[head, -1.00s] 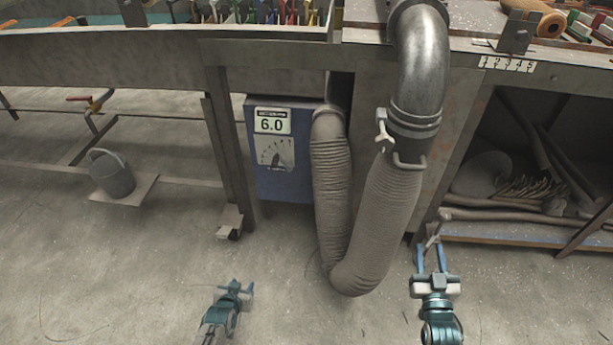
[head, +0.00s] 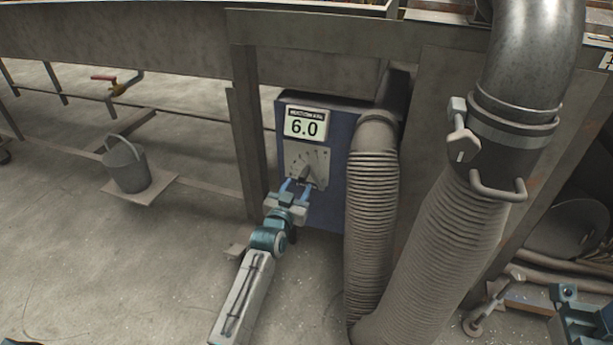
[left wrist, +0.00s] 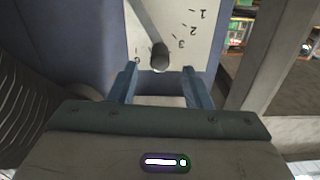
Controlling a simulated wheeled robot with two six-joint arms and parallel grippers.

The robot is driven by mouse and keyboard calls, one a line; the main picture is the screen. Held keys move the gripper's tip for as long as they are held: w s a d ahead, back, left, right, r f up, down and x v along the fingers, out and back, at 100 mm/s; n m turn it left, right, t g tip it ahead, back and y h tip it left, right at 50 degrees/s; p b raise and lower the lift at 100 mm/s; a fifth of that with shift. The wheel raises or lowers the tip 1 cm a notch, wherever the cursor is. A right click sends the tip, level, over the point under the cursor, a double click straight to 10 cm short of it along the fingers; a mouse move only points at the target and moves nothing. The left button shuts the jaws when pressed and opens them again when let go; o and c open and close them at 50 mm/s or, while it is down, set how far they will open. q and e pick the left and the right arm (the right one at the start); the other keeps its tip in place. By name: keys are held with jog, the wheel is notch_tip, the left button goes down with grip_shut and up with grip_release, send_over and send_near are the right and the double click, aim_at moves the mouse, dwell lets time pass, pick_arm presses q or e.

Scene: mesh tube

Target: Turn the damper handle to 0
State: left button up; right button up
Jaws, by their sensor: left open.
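The damper handle is a short grey lever with a rounded end (left wrist: 160,55). It stands out from a pale scale plate (head: 318,161) on the front of the blue box (head: 340,135). In the left wrist view the marks 1, 2 and 3 show right of the lever; a 0 is not legible. The display (head: 305,124) above reads 6.0. My left gripper (head: 295,186) is open just in front of the plate. In the left wrist view the lever's end lies between and just beyond its two blue fingers, with no clear contact. Part of my right arm (head: 580,315) shows at the lower right; its jaws are unclear.
A ribbed hose (head: 371,220) hangs close to the right of the box, below a metal duct (head: 525,60) with a pale clamp handle (head: 462,140). A bench leg (head: 247,130) stands close to the left. A bucket (head: 127,166) sits further left. Open floor lies in front.

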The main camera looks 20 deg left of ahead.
aim_at(305, 173)
pick_arm(q)
jog(key=w+b, duration=0.2)
jog(key=w, duration=0.5)
jog(key=shift+w+d, duration=0.1)
jog(key=shift+w, duration=0.3)
grip_shut()
jog(key=shift+f, duration=0.1)
